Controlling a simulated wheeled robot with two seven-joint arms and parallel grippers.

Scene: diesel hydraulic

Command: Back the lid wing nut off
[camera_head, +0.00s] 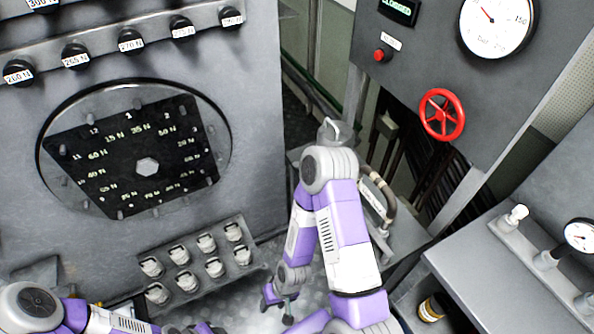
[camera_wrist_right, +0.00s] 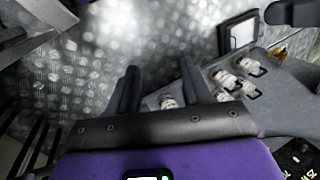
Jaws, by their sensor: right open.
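I cannot make out a wing nut for certain. A grey domed fitting with a small loop on top (camera_head: 330,131) stands behind my right elbow, and my arm hides its lower part. My right gripper (camera_head: 284,307) is low in the head view, right of the grey block of white-capped fittings (camera_head: 247,275), well below the domed fitting. In the right wrist view its two dark fingers are apart (camera_wrist_right: 160,88), and I see nothing held between them. My left arm comes in at the lower left; its fingers do not show.
The dial panel (camera_head: 147,167) fills the left. A red handwheel (camera_head: 442,114) and a pressure gauge (camera_head: 497,22) are on the right cabinet. A grey bench (camera_head: 485,270) stands lower right. Bare tread-plate floor (camera_wrist_right: 110,40) shows in the wrist view.

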